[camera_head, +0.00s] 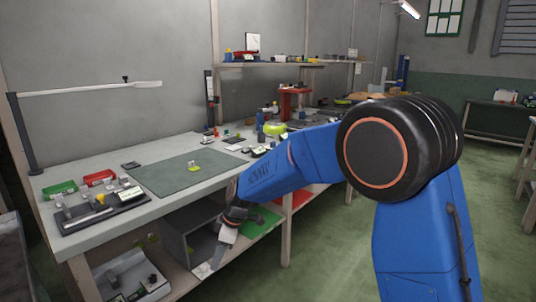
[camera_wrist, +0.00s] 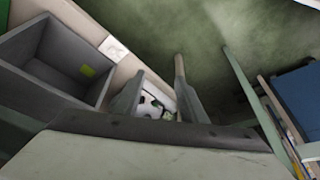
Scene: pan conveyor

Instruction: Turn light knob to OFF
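I cannot make out a light knob in either view. A lamp (camera_head: 90,88) with a long pale arm on a dark post stands at the left end of the workbench (camera_head: 150,205). My gripper (camera_head: 220,252) is low in front of the bench's lower shelf, below the tabletop and away from the lamp. In the wrist view, two grey fingers of my gripper (camera_wrist: 158,88) stand apart, with nothing visibly held. A white container with dark items (camera_wrist: 155,106) shows behind the gap.
A grey open box (camera_head: 190,240) sits on the lower shelf beside my gripper; the wrist view shows it (camera_wrist: 40,62) at upper left. A green mat (camera_head: 165,177), red bin (camera_head: 99,178) and dark tray (camera_head: 85,217) lie on the bench. Green floor (camera_head: 320,255) is clear ahead.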

